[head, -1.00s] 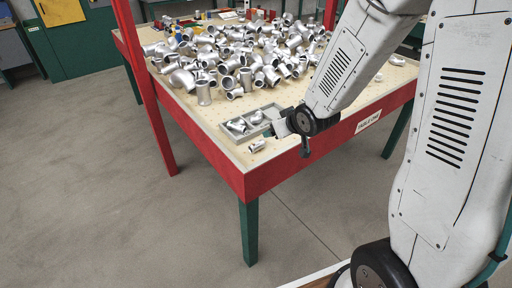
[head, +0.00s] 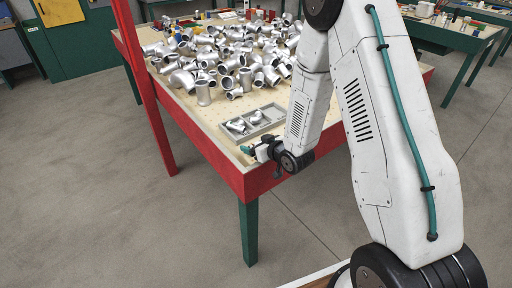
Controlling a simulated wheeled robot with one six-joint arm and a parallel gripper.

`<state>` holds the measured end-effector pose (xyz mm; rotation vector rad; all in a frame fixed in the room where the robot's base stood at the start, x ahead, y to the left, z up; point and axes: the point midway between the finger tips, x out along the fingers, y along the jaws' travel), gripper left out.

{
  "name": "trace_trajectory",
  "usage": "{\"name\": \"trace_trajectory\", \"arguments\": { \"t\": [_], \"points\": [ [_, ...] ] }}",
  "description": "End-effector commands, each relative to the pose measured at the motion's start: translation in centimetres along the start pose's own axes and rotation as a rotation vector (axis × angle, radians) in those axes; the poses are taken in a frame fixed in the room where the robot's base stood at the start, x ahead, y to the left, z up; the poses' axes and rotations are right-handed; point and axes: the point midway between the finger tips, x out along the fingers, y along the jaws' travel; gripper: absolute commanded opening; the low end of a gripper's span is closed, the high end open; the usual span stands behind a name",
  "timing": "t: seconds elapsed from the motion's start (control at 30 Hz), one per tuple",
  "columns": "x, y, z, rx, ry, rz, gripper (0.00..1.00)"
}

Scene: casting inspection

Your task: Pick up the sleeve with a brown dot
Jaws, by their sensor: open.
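My gripper (head: 250,151) is low over the near corner of the table, just in front of the grey tray (head: 266,125). Its jaws are open. A small silver piece that lay loose at this spot is now mostly or wholly hidden by the gripper, and I cannot tell whether it is between the jaws. Small silver fittings (head: 237,126) lie in the tray's left part. No brown dot can be made out on any piece at this size, so I cannot tell which one is the dotted sleeve.
A large heap of silver pipe fittings (head: 225,62) covers the middle and back of the red-edged table (head: 197,118). A red post (head: 148,90) stands at its left side. The strip of tabletop left of the tray is bare. Another table (head: 455,37) stands at the back right.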

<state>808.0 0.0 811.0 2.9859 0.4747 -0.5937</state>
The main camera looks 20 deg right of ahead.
Motion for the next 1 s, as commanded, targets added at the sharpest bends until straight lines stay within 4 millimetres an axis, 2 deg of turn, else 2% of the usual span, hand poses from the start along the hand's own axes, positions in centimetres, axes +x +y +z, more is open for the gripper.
{"name": "trace_trajectory", "arguments": {
  "t": [0.13,0.4,0.6,0.87,1.0],
  "points": [
    [1.6,0.0,0.0,0.0,0.0,0.001,0.82],
    [1.8,0.1,0.0,0.0,-0.001,0.001,0.82],
    [1.8,0.0,0.0,0.0,-0.001,0.001,0.29],
    [1.8,0.0,-0.1,-0.001,0.0,0.001,0.29],
    [1.6,0.0,-0.9,-0.002,0.003,0.0,0.29]
  ]
}}
